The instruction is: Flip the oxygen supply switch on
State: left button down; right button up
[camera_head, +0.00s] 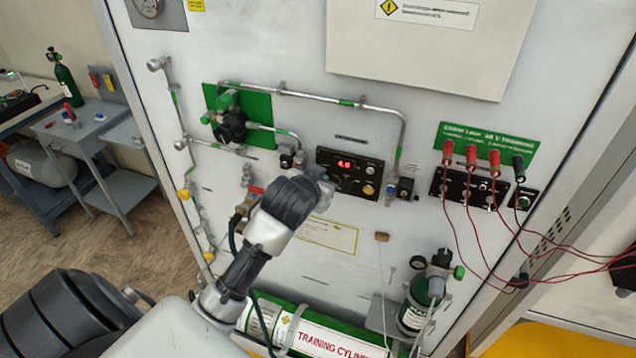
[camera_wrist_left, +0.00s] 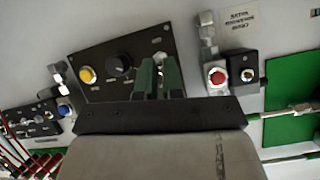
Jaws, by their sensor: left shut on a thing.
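The black control panel (camera_head: 380,171) with a red lit display (camera_head: 344,163) and a yellow button (camera_head: 368,190) is on the white wall unit. My left gripper (camera_head: 326,181) is at the panel's lower left part. In the left wrist view, its two dark green fingers (camera_wrist_left: 158,76) are close together at the face of the panel (camera_wrist_left: 105,55), beside a black knob (camera_wrist_left: 120,64) and the yellow button (camera_wrist_left: 87,75). They are shut on a small part there, which they hide; its place fits the oxygen supply switch. My right gripper is not in view.
A pipe (camera_head: 330,98) runs above the panel, with a valve on a green plate (camera_head: 262,107) to its left. Right of it, red leads (camera_head: 510,225) hang from a socket panel (camera_head: 455,188). A training cylinder (camera_head: 325,338) lies below.

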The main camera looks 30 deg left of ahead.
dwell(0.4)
pick_arm(q)
jog(key=c, duration=1.3)
grip_release()
jog(key=shift+o, duration=0.2)
jog(key=b+v, duration=0.2)
jog(key=v, duration=0.8)
jog(key=shift+s+r, duration=0.25)
jog(key=shift+d+f, duration=0.1)
